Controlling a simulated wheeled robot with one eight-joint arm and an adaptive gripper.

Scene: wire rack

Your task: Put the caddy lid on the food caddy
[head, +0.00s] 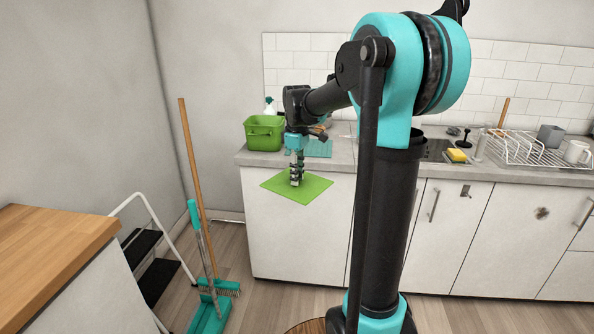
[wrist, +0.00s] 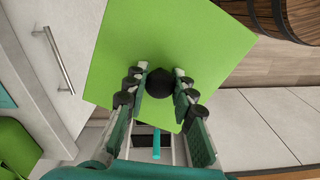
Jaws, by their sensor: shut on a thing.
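The caddy lid (head: 316,187) is a flat green square with a black knob (wrist: 158,82). My gripper (head: 297,181) is shut on the knob, with a finger on either side of it in the wrist view (wrist: 158,88). The lid hangs level or nearly so in front of the counter's left end, apart from the caddy. The food caddy (head: 264,134) is a green open-topped bin on the counter's left end, left of and behind my gripper. A green part at the lower left of the wrist view (wrist: 15,150) looks like the caddy.
A spray bottle (head: 269,106) stands behind the caddy. A teal mat (head: 318,149) lies to its right. A broom (head: 190,160), a teal dustpan (head: 208,316) and a step stool (head: 150,245) stand left of the cabinets. A dish rack (head: 525,150) is far right.

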